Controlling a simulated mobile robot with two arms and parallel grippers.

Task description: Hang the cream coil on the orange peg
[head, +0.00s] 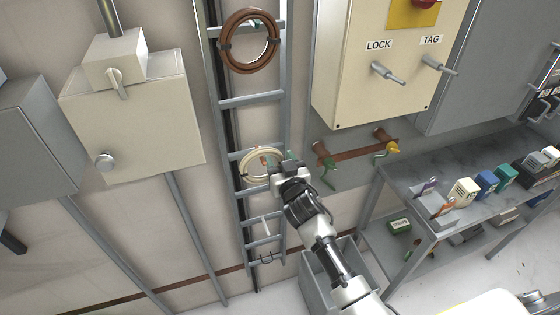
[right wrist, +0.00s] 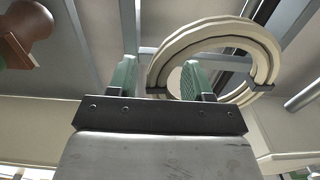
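The cream coil (head: 248,174) is a ring against the grey ladder rack, below a brown coil. A small orange-red piece (head: 263,159) shows inside its ring; I cannot tell whether this is the orange peg or whether the coil rests on it. My right gripper (head: 282,166) is at the coil's right edge. In the right wrist view the two green fingers of the gripper (right wrist: 160,68) are apart. One side of the cream coil (right wrist: 262,60) shows between them, and the right finger overlaps the ring's opening. I cannot tell whether they touch. My left gripper is not in view.
The brown coil (head: 224,52) hangs higher on the ladder (head: 252,100). A brown rail (head: 350,154) with green hooks and a yellow knob is right of my gripper. A cream lockout cabinet (head: 350,95) is above it. A grey bin (head: 318,282) and a loaded shelf table (head: 390,200) stand lower right.

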